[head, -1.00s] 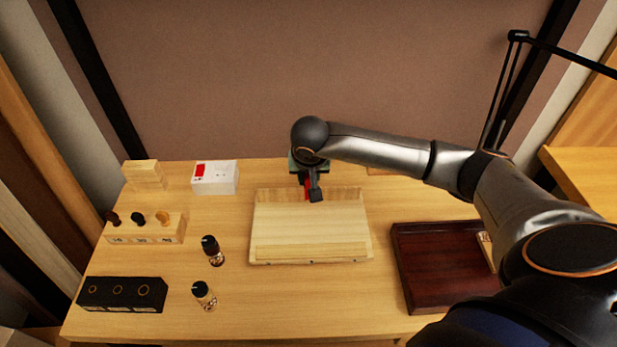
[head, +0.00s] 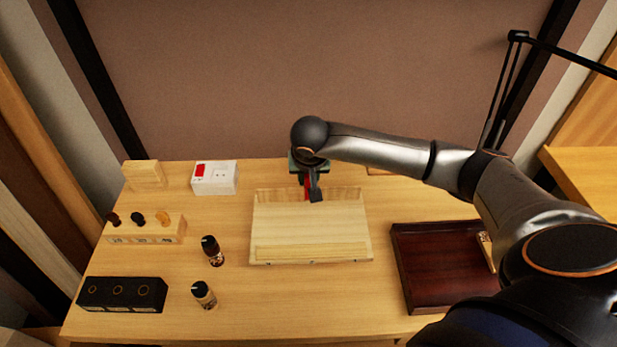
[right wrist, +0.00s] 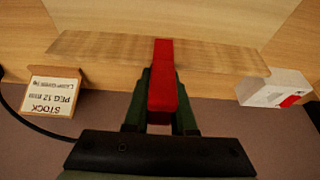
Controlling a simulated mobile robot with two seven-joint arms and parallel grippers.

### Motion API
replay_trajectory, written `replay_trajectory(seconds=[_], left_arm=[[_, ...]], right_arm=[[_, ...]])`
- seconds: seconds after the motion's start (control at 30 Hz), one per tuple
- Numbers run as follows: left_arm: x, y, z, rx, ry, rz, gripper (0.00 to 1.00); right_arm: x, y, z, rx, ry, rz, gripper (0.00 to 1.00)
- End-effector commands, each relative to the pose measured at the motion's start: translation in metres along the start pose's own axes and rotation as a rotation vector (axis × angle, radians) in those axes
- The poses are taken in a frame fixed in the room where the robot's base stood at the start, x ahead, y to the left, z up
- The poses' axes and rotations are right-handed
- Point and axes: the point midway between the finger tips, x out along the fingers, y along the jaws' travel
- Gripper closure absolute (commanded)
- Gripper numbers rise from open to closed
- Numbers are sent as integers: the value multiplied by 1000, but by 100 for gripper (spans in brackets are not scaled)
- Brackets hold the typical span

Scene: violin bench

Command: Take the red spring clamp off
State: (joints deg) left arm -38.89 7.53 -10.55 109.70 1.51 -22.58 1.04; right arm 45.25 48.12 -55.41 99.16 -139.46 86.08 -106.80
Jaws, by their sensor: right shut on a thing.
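The red spring clamp (right wrist: 163,85) stands at the far edge of the pale wooden board (head: 310,225). In the head view only a narrow red strip of the clamp (head: 307,186) shows beside the gripper. My right gripper (right wrist: 160,105) is shut on the clamp, its dark green fingers on both sides of it. The clamp's tip overlaps the thin wooden strip (right wrist: 100,55) along the board's far edge; I cannot tell whether it still grips it. In the head view my right gripper (head: 312,185) reaches down at that edge. My left gripper is not in view.
A dark red tray (head: 400,270) lies to the right of the board. Two dark bottles (head: 211,250) stand to its left, with a peg block (head: 150,232) and a black holder (head: 120,294) farther left. A white box (head: 215,178) stands at back left. The front middle of the bench is clear.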

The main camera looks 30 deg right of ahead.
Motion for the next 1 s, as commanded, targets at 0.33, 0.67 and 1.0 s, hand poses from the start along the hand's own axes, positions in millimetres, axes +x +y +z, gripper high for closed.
replay_trajectory(seconds=[0.33, 0.67, 1.0], left_arm=[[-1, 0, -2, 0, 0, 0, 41], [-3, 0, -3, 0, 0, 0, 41], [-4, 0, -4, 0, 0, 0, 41]], right_arm=[[-4, 0, -2, 0, 1, 0, 100], [-7, 0, -3, 0, 1, 0, 100], [-11, 0, -5, 0, 1, 0, 100]])
